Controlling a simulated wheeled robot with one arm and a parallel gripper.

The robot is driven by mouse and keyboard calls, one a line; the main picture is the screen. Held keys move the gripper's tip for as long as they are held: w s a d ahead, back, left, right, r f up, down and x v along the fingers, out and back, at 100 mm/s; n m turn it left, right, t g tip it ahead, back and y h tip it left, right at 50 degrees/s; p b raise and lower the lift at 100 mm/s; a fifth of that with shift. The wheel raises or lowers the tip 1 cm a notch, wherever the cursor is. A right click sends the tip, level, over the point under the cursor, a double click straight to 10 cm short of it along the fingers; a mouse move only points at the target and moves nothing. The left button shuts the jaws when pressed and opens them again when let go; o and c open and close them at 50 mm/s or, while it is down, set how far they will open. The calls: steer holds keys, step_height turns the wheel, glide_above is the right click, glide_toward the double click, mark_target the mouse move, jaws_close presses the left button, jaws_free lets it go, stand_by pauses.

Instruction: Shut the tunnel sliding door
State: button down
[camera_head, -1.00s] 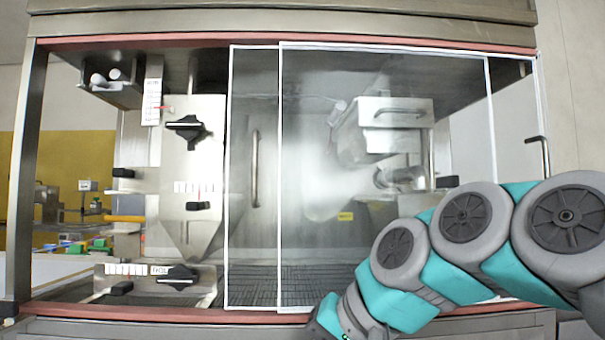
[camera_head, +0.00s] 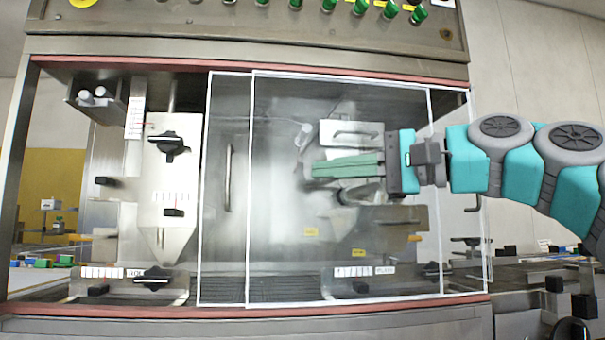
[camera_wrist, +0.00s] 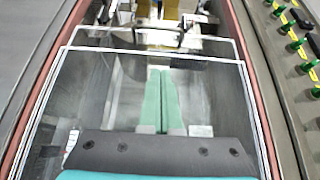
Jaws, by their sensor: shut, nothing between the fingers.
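The tunnel sliding door is clear panes in thin white frames. The front pane (camera_head: 345,285) covers the middle of the cabinet. Another pane (camera_head: 228,260) overlaps it and reaches further left, with a vertical bar handle (camera_head: 228,178) near its left edge. The cabinet front left of the panes is open. In the wrist view the shut fingers (camera_wrist: 161,75) point along the pane.
Inside the open left part stand a metal plate with black knobs (camera_head: 168,147) and a lower scale with a knob (camera_head: 152,278). Green switches (camera_head: 360,8) line the panel above. Another handle (camera_head: 474,203) shows at the right edge. Red rails run above and below the panes.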

steer(key=x, duration=0.8)
steer(key=shift+w+a+f, duration=0.1)
steer(key=shift+a+f, duration=0.05)
steer(key=a, duration=0.1)
steer(key=s+a+b, duration=0.1)
steer(key=a, duration=0.1)
steer(key=shift+a, duration=0.1)
steer(key=shift+s+a, duration=0.25)
steer(key=shift+a, duration=0.25)
steer(key=shift+a, duration=0.1)
